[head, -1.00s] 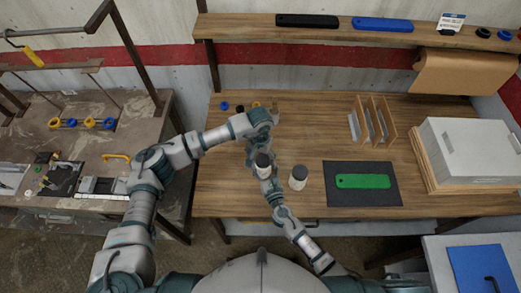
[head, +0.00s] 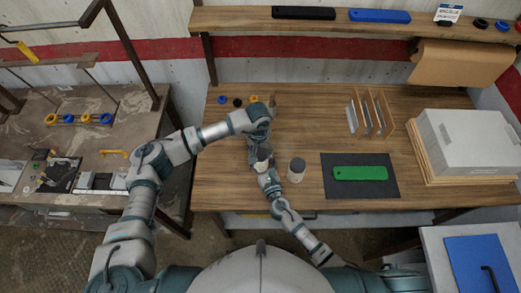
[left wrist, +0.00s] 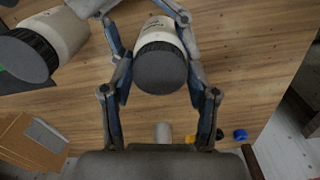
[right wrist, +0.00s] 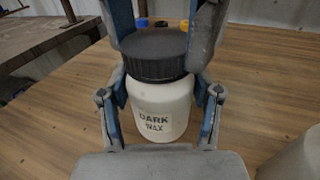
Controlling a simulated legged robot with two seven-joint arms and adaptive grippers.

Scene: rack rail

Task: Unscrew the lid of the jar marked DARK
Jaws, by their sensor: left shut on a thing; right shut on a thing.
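The DARK WAX jar (right wrist: 160,118) is white with a black ridged lid (right wrist: 154,55) and stands upright on the wooden bench. My right gripper (right wrist: 161,118) is shut around its body, one finger on each side. My left gripper (left wrist: 159,80) is shut on the lid from above, as the left wrist view shows, with the lid's dark flat top (left wrist: 160,72) between its fingers. The lid sits on the jar with no gap that I can see. In the head view the jar (head: 265,154) is partly hidden by my arms.
A second white jar with a dark lid (head: 297,169) stands close to the right. A dark mat (head: 327,188) with a green plate (head: 360,173) lies beyond it. Small rings (head: 221,99) and upright dividers (head: 371,115) are farther back. The bench's front is mostly clear.

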